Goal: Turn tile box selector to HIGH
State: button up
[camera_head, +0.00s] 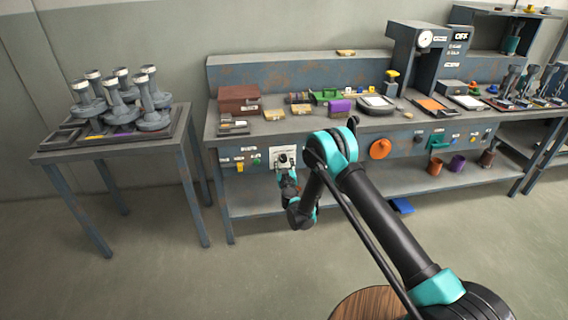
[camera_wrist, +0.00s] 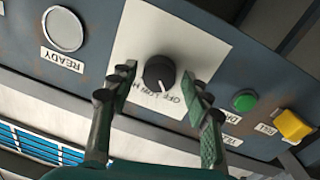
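The selector is a round black knob (camera_wrist: 159,73) with a pale pointer mark, on a white plate (camera_wrist: 190,40) lettered OFF, LOW and H, the rest of the last word being hidden by a finger. In the wrist view my gripper (camera_wrist: 158,88) is open, with one finger on each side of the knob and a visible gap to both. In the head view the white plate (camera_head: 277,152) is on the bench's front panel at left, with my gripper (camera_head: 287,172) right at it. Which label the pointer faces is hard to tell.
Beside the plate are a round READY lamp (camera_wrist: 64,30), a green button (camera_wrist: 244,101) and a yellow switch (camera_wrist: 292,126). An orange disc (camera_head: 380,149) is farther right on the panel. A side table (camera_head: 60,158) with several grey stands is at left.

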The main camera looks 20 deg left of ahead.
jog(key=c, duration=0.9)
jog(key=shift+m, duration=0.4)
jog(key=m, duration=0.3)
jog(key=shift+r+m, duration=0.1)
jog(key=shift+m, duration=0.2)
jog(key=m, duration=0.4)
jog(key=shift+g, duration=0.3)
jog(key=m, duration=0.4)
jog(key=shift+m, duration=0.3)
jog(key=shift+d+m, duration=0.1)
jog(key=shift+m, duration=2)
